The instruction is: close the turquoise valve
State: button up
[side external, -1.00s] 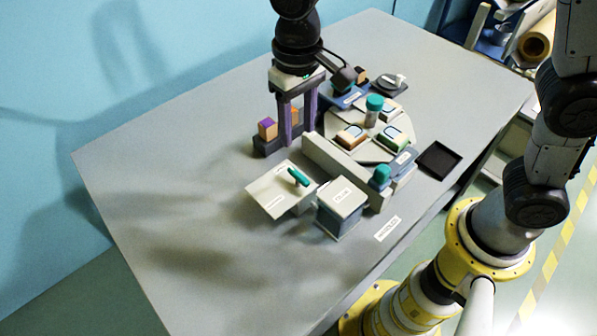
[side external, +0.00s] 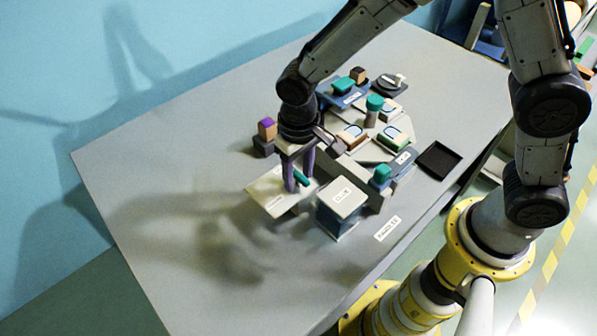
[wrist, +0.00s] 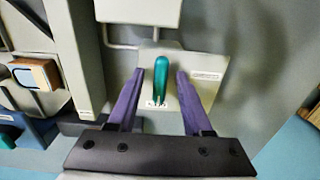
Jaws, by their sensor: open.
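The turquoise valve handle (wrist: 161,78) is a rounded bar on a pale plate (wrist: 204,98) with small labels. In the wrist view it stands between the two purple fingers of my gripper (wrist: 156,88), with a gap on each side. My gripper is open and empty. In the side view my gripper (side external: 297,180) is down over the plate (side external: 272,200), and the handle (side external: 302,178) shows partly beside a finger. Whether a finger touches the handle cannot be told from the side view.
A pale-topped box (side external: 342,197) stands just right of the plate. A grey wall block and a turquoise knob (side external: 382,174) are farther right. A purple-topped block (side external: 267,128) stands behind. A black tray (side external: 438,159) lies at the right. The table's left part is clear.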

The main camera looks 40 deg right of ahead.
grip_shut()
dwell(0.6)
jog(key=n, duration=0.4)
jog(key=shift+n, duration=0.4)
jog(key=n, duration=0.9)
jog(key=shift+n, duration=2)
